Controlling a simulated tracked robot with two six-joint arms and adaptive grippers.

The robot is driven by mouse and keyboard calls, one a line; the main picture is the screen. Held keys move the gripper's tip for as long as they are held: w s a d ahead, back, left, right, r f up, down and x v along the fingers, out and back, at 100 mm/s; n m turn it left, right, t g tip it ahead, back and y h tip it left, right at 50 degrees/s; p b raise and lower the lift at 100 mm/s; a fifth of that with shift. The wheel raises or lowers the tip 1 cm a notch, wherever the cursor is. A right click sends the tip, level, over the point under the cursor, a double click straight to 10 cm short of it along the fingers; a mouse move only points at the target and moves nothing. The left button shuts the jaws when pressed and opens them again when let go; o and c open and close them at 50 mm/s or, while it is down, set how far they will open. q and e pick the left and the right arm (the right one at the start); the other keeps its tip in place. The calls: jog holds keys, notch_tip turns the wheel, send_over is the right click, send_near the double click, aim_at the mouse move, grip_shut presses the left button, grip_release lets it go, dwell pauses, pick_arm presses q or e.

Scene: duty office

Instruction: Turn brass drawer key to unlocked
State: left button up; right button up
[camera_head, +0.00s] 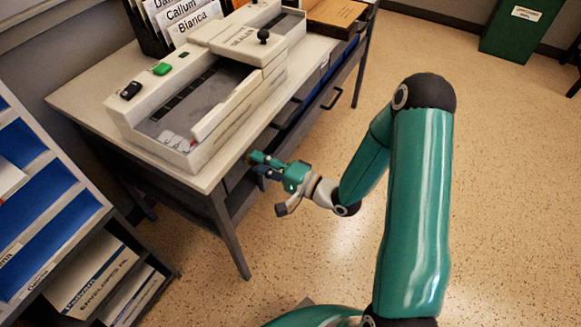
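My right gripper (258,163) is in front of the desk (75,97), just below its front edge, with its fingers pointing left toward the drawer fronts under the desktop. Its fingers are small and dark here, and I cannot tell whether they are open or shut. The brass drawer key cannot be made out; the fingers may cover it. A dark drawer front with a bar handle (332,98) shows further right along the desk. My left gripper is not in view.
A cream sealer machine (188,130) with a green button (162,69) stands on the desk. A name-labelled file rack (150,35) and brown box (335,14) stand behind. A blue shelf unit (45,190) is at left. Open floor (500,170) lies right.

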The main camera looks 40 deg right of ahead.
jog(key=v, duration=1)
jog(key=w+a+f+n+g+h, duration=0.1)
jog(key=a+f+n+g, duration=0.25)
jog(key=f, duration=0.45)
jog(key=a+f+n+g+h, duration=0.1)
jog(key=a+f+n+g, duration=0.1)
jog(key=a+f+g, duration=0.4)
jog(key=s+a+f+n+g+h, duration=0.1)
jog(key=s+a+f+n+g, duration=0.55)
jog(key=s+a+f, duration=0.4)
notch_tip(320, 180, up, 21)
jog(key=d+p, duration=0.2)
jog(key=p, duration=1.7)
jog(key=shift+s+d, duration=0.15)
jog(key=shift+s, duration=0.2)
